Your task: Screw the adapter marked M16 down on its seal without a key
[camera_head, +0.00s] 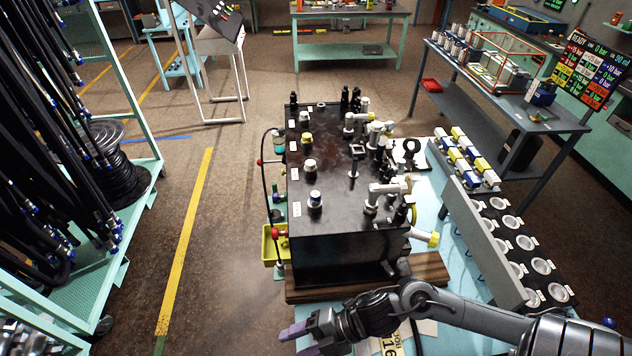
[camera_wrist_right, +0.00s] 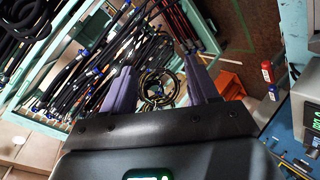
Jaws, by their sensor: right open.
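A black block (camera_head: 335,220) stands on a wooden board on the light blue bench. Several fittings with white, yellow and blue parts stand upright along its left side, each beside a small white label. The label text is too small to read, so I cannot tell which adapter is M16. The nearest one is a white-and-blue fitting (camera_head: 315,199). My right gripper (camera_head: 296,341) is in front of the block, low at the bottom of the head view, pointing left. In the right wrist view its purple fingers (camera_wrist_right: 163,78) are apart with nothing held between them. My left gripper is not in view.
Valves and pipe fittings (camera_head: 385,190) crowd the block's right side. A grey upright plate (camera_head: 485,240) and round cups (camera_head: 541,266) lie further right. A hose rack (camera_head: 130,200) stands at left. A yellow bin (camera_head: 270,243) sits at the block's left. The floor between is clear.

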